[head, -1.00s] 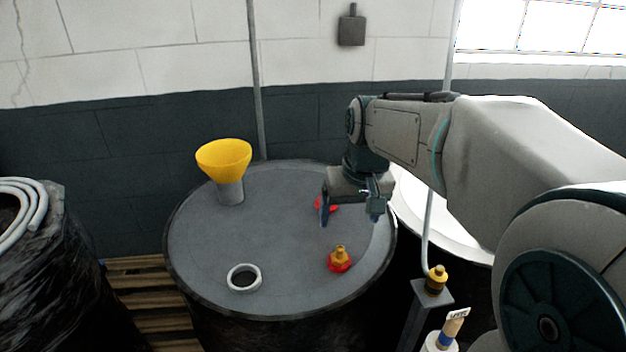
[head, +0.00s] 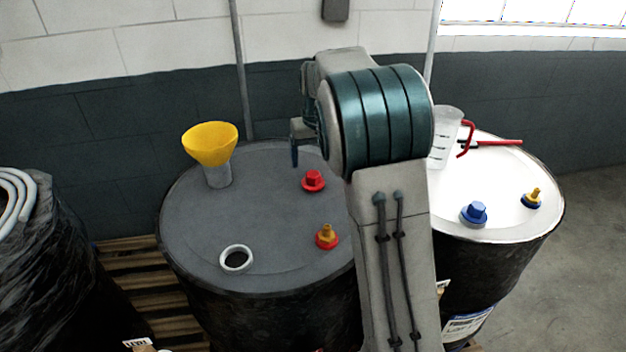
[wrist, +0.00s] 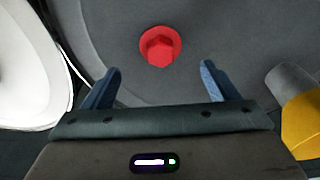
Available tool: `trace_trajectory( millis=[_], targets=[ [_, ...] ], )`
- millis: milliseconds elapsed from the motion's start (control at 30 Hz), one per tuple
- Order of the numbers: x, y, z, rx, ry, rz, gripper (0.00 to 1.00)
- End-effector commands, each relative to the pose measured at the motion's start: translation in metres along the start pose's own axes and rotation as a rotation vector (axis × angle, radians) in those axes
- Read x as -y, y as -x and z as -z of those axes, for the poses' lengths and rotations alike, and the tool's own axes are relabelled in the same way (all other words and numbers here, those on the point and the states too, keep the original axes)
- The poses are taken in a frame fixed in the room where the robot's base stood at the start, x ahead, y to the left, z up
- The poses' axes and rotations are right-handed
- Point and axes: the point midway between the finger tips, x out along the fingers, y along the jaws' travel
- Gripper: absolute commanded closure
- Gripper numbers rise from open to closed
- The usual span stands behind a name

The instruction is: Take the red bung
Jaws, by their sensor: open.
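The red bung (head: 313,180), with a hexagonal top, stands on the lid of the dark drum (head: 265,255). It also shows whole in the wrist view (wrist: 160,46), ahead of my gripper (wrist: 160,70) and roughly centred between the two blue fingers. The fingers are spread wide with nothing between them and do not touch the bung. In the head view my gripper (head: 294,152) is mostly hidden behind my arm; one finger shows above the lid, left of and behind the bung.
A yellow funnel (head: 210,145) stands at the lid's back left. A brass fitting on a red base (head: 327,237) and a white-rimmed opening (head: 236,259) are nearer the front. A white-topped drum (head: 490,220) at right holds a clear jug (head: 446,135) and a blue bung (head: 474,212).

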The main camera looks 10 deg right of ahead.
Motion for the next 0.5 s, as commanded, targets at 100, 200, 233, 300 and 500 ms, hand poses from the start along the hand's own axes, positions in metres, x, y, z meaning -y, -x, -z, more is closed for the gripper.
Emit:
trace_trajectory(
  millis=[100,200,233,300,500],
  targets=[
    [0.0,-0.016,0.0,0.002,0.0,0.0,0.19],
    [0.0,-0.023,0.0,0.0,0.0,0.0,0.19],
    [0.0,-0.024,0.0,0.0,0.001,0.0,0.19],
    [0.0,-0.029,0.001,0.001,0.001,0.0,0.19],
    [0.001,-0.057,0.003,0.003,0.0,-0.001,0.19]
  ],
)
